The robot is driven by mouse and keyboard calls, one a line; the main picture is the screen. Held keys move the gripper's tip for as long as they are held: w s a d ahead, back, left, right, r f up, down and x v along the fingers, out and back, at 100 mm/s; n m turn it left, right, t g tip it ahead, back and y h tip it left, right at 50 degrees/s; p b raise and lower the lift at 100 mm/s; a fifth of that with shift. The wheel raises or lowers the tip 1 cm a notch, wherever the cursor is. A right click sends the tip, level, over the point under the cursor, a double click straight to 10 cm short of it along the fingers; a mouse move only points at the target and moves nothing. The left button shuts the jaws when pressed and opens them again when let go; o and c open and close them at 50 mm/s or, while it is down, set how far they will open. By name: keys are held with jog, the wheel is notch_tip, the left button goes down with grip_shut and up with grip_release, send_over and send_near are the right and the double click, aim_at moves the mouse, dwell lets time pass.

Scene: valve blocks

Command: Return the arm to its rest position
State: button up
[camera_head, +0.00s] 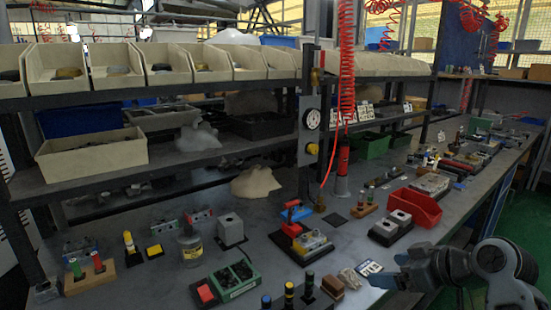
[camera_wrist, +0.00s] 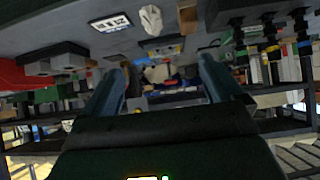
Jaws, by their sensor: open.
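My gripper (camera_head: 386,272) is at the lower right of the head view, at the end of my folded arm, over the front edge of the workbench (camera_head: 270,265). It points left, beside a white-and-blue card (camera_head: 369,267). In the wrist view, my gripper (camera_wrist: 163,66) shows two fingers spread wide apart with nothing held between them. The wrist view shows the bench upside down and blurred beyond the fingers, with the card (camera_wrist: 110,23) at the upper left.
A red bin (camera_head: 414,207), grey valve blocks (camera_head: 392,225) and a block with a red handle (camera_head: 300,237) stand on the bench. A green-framed block (camera_head: 234,279) is near the front. Shelves of beige bins (camera_head: 115,68) stand behind. Green floor (camera_head: 487,225) is open at right.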

jog(key=s+a+f+m+t+h, duration=0.25)
jog(key=s+f, duration=0.45)
jog(key=s, duration=0.5)
jog(key=s+a+f+m+t+h, duration=0.1)
jog(key=s+a+f+m+h, duration=0.2)
jog(key=s+f, duration=0.65)
jog(key=s+r+t, duration=0.1)
jog(key=s+r, duration=0.5)
jog(key=s, duration=0.3)
jog(key=s+d+r+m+t, duration=0.1)
jog(key=s+r, duration=0.5)
jog(key=s, duration=0.3)
jog(key=s+d+r+t, duration=0.1)
jog(key=s+r, duration=0.4)
jog(key=s, duration=0.4)
jog(key=shift+r, duration=0.4)
jog(key=shift+s, duration=0.1)
